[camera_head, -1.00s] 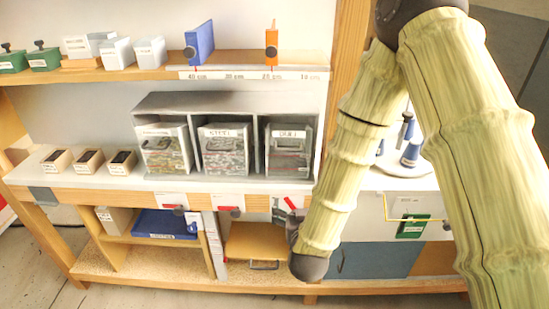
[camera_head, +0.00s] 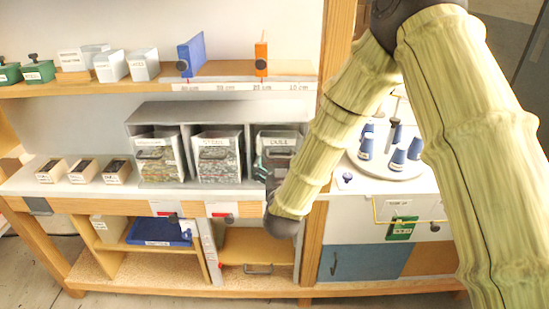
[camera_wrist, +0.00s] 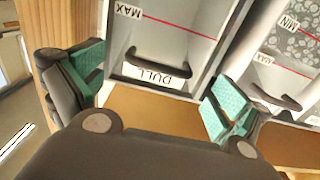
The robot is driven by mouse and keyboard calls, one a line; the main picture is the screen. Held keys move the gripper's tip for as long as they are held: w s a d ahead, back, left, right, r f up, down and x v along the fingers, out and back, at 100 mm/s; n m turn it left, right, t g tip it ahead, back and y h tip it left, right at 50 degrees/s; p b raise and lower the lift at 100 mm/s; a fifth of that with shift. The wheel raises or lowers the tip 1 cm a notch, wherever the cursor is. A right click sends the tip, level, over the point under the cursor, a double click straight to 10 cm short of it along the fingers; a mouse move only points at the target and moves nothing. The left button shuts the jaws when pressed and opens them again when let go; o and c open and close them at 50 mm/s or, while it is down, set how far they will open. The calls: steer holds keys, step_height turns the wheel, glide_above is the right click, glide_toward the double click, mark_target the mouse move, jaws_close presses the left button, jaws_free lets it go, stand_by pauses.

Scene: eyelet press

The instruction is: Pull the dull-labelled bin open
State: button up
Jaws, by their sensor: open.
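The bin labelled DULL (camera_head: 281,139) is the rightmost of three clear-fronted bins in a grey housing, and it sits in line with the others. In the wrist view, upside down, its white label (camera_wrist: 150,75) and dark bar handle (camera_wrist: 160,62) show on the front. My gripper (camera_head: 266,166) is at the lower front of this bin and hides part of it. In the wrist view my gripper (camera_wrist: 155,92) has its teal-padded fingers wide apart, one on each side of the handle. The handle lies beyond the fingers with no visible contact.
The STEEL bin (camera_head: 217,157) is just left, and its handle (camera_wrist: 276,98) is near the right finger. A wooden post (camera_head: 335,50) stands right of the housing. A round stand with blue cones (camera_head: 397,158) is behind my arm.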

mark_target(279, 152)
steer(key=shift+w, duration=1.1)
steer(key=shift+c, duration=0.2)
